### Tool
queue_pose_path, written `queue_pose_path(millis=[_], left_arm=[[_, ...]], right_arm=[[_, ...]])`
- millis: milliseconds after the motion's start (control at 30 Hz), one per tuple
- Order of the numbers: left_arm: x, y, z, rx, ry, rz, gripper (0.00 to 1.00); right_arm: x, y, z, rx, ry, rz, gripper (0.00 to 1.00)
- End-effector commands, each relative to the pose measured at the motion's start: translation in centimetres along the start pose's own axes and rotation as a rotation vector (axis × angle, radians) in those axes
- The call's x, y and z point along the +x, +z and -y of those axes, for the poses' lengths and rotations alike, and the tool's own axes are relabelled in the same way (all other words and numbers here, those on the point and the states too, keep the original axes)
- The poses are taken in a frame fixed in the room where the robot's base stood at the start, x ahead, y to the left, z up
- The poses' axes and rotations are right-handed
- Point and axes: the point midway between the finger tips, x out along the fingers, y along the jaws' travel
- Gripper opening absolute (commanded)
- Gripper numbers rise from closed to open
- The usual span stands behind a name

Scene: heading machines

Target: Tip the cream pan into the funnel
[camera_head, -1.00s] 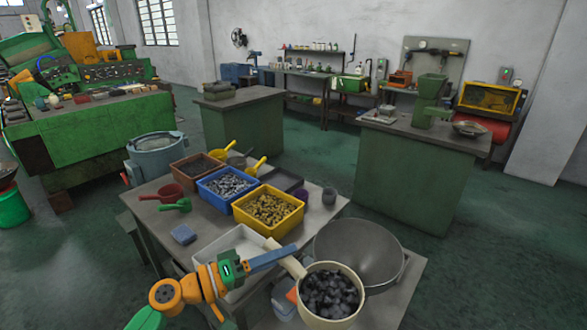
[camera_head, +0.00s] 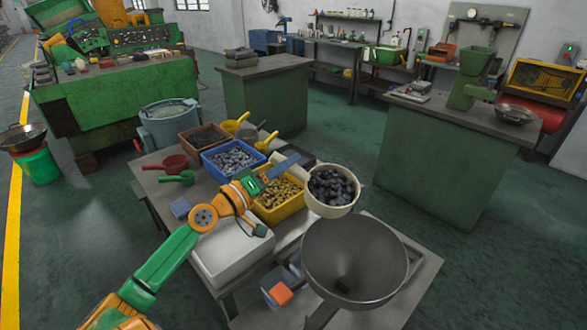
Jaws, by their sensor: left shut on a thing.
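The cream pan (camera_head: 331,190) is full of dark lumps and is held up roughly level. My left gripper (camera_head: 285,165) is shut on its handle, which is partly hidden by the gripper. The pan is above the table, just beyond the far rim of the grey funnel (camera_head: 354,262), and not over its mouth. The funnel is wide, and its bowl shows empty with a dark hole at the bottom. My right gripper is not in view.
A yellow bin (camera_head: 268,210) of brass-coloured pieces, a blue bin (camera_head: 226,172) of grey pieces and a brown bin (camera_head: 200,150) stand on the table left of the pan. A white tray (camera_head: 232,250) lies below my left arm. A green bench (camera_head: 440,150) stands behind.

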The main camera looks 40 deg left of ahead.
Motion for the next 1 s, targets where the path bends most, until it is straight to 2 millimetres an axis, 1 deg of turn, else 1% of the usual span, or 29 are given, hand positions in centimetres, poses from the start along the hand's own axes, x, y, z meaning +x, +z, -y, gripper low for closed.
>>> queue_pose_path(millis=[33,67,167,267,467,700,900,1000], left_arm=[[-0.1,0.6,0.6,0.040,0.016,-0.006,0.00],[-0.2,0.8,0.4,0.068,0.025,-0.009,0.00],[-0.3,0.6,-1.3,0.184,0.064,-0.023,0.00],[-0.6,0.6,-2.8,0.306,0.104,-0.039,0.00],[-1.3,1.8,-5.4,0.547,0.185,-0.071,0.00],[-2.4,4.1,-7.8,0.823,0.277,-0.112,0.00],[-3.4,6.5,-9.0,1.023,0.342,-0.137,0.00],[-3.8,7.4,-9.5,1.096,0.366,-0.148,0.00]], right_arm=[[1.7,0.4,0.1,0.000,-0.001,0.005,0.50],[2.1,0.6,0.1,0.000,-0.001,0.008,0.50],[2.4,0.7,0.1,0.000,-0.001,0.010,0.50],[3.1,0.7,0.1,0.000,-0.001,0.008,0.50],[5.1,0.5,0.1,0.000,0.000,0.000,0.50],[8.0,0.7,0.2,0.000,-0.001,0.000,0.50],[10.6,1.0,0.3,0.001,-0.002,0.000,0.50],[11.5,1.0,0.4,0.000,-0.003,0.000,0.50]])
